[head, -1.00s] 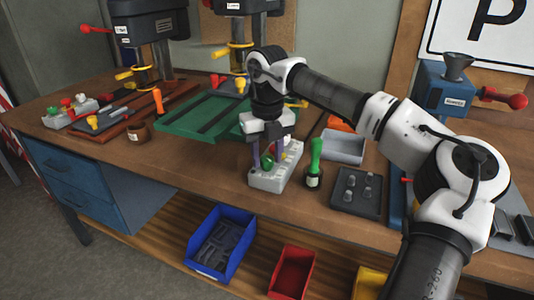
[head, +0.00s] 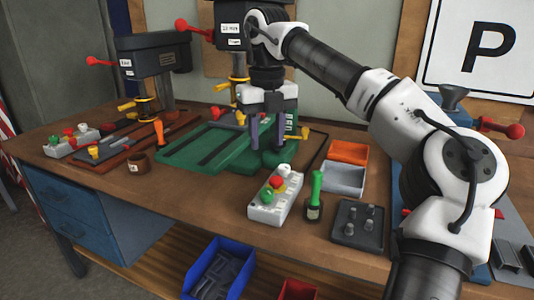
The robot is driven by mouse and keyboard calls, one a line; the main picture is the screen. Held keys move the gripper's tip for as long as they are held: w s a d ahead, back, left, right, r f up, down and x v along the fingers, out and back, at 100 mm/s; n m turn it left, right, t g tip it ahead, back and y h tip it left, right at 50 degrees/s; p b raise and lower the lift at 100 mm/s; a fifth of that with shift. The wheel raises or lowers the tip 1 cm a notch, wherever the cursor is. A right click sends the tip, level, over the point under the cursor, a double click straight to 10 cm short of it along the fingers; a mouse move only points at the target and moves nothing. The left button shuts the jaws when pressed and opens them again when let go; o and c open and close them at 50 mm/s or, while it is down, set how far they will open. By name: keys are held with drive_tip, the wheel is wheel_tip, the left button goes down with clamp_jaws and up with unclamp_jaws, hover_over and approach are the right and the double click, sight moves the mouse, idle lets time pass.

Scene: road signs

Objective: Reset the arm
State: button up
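My gripper (head: 268,144) points down in the head view, raised above the workbench (head: 190,195). Its two purple-grey fingers are apart, with nothing visible held between them; green machine parts show behind. My arm reaches in from the right side of the view.
A green-handled tool (head: 316,190), a dark tray with pegs (head: 358,225), a grey bin (head: 343,178) and an orange bin (head: 348,152) stand to the right. Drill presses (head: 152,55) stand behind. A blue bin (head: 232,250) is on the shelf below.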

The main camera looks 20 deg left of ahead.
drive_tip(key=shift+r, duration=0.4)
